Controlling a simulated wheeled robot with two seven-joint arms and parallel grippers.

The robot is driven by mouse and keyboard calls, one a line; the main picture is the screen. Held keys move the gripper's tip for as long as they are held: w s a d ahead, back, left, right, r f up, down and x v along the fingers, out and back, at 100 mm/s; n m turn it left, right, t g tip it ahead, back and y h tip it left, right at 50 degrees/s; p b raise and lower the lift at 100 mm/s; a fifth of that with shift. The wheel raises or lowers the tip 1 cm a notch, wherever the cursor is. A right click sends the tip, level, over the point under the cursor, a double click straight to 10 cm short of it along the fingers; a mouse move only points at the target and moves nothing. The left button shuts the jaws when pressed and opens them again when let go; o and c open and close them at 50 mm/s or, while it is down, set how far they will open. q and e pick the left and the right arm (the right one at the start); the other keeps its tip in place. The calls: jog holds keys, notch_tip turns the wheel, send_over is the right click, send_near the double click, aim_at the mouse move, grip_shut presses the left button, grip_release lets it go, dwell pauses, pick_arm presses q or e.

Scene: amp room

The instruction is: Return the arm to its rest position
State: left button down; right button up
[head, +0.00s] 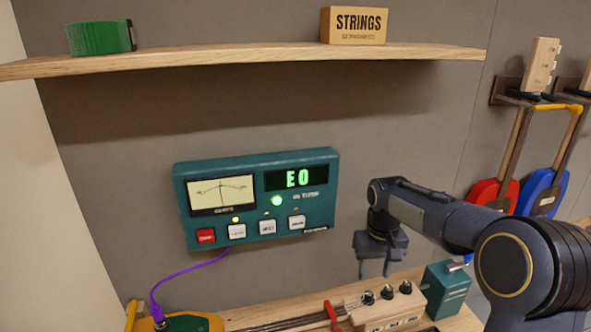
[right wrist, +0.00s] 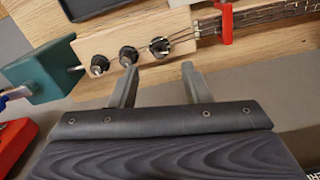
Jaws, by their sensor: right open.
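My right arm (head: 430,212) reaches in from the right in the head view. Its gripper (head: 375,270) points down above the wooden headstock of a guitar and holds nothing. In the right wrist view the gripper (right wrist: 158,75) has its two fingers apart. The headstock (right wrist: 110,45) with its black tuning pegs lies just beyond the fingertips; I cannot tell whether they touch it. The headstock (head: 385,308) also shows below the gripper in the head view. My left gripper is not in view.
A teal tuner (head: 255,198) on the wall reads "E0". A teal block (head: 446,290) stands right of the headstock. A red clip (head: 332,316) sits on the neck. A shelf (head: 240,60) holds a STRINGS box (head: 353,26). Red (head: 490,193) and blue (head: 541,193) guitars hang at right.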

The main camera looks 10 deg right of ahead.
jog(key=s+r+t+y, duration=0.2)
jog(key=s+r, duration=0.1)
jog(key=s, duration=0.5)
jog(key=s+r+t+y, duration=0.1)
jog(key=s+r, duration=0.2)
jog(key=s, duration=0.6)
jog(key=s+a+f+t, duration=0.1)
jog(key=s+a+f, duration=0.1)
jog(key=s, duration=0.3)
jog(key=s+a+f+m+t, duration=0.1)
jog(key=s+a, duration=0.1)
jog(key=s, duration=0.4)
jog(key=shift+s+a+f+y, duration=0.3)
jog(key=shift+f+y, duration=0.1)
